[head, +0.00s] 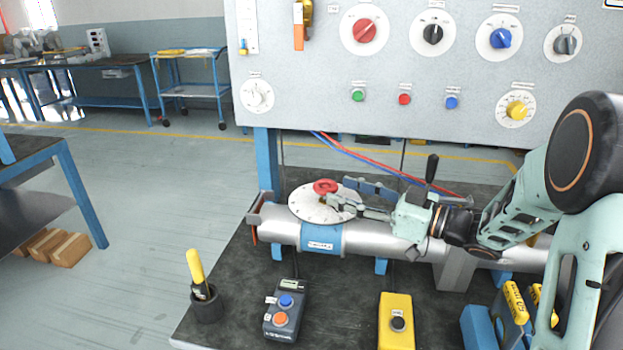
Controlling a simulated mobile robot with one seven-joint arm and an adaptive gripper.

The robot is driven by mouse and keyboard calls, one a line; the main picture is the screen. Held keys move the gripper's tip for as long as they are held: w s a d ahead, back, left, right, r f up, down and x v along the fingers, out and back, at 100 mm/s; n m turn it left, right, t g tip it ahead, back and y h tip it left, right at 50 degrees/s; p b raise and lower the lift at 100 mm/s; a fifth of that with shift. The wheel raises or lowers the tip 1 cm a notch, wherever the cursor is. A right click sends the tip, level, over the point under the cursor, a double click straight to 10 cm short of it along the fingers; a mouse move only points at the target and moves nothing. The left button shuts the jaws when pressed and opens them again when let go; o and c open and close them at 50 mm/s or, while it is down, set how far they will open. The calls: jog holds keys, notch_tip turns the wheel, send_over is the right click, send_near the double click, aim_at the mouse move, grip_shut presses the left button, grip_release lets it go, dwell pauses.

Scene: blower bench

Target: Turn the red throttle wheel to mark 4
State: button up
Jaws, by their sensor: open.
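The red throttle wheel (326,186) sits on a round white dial plate (308,209) on top of the silver pipe (280,226), towards its left end. The marks on the plate are too small to read. My gripper (345,203) reaches in from the right, its fingers open, just in front and to the right of the wheel. It overlaps the right part of the plate. I cannot tell whether a finger touches the wheel. Part of the plate is hidden behind the gripper.
A grey panel (300,80) with several knobs and buttons stands behind. On the bench are a pot with a yellow-handled tool (197,270), a dark button box (287,310) and a yellow button box (396,320). A black-handled lever (431,168) rises behind my gripper.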

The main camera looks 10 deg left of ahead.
aim_at(307, 194)
jog(key=b+x, duration=0.1)
jog(key=x, duration=0.9)
jog(key=shift+a, duration=0.25)
jog(key=shift+c, duration=0.4)
jog(key=shift+w+f, duration=0.1)
jog(key=c, duration=1.1)
jog(key=shift+c, duration=0.2)
jog(key=shift+d+f, duration=0.15)
jog(key=shift+d, duration=0.05)
grip_shut()
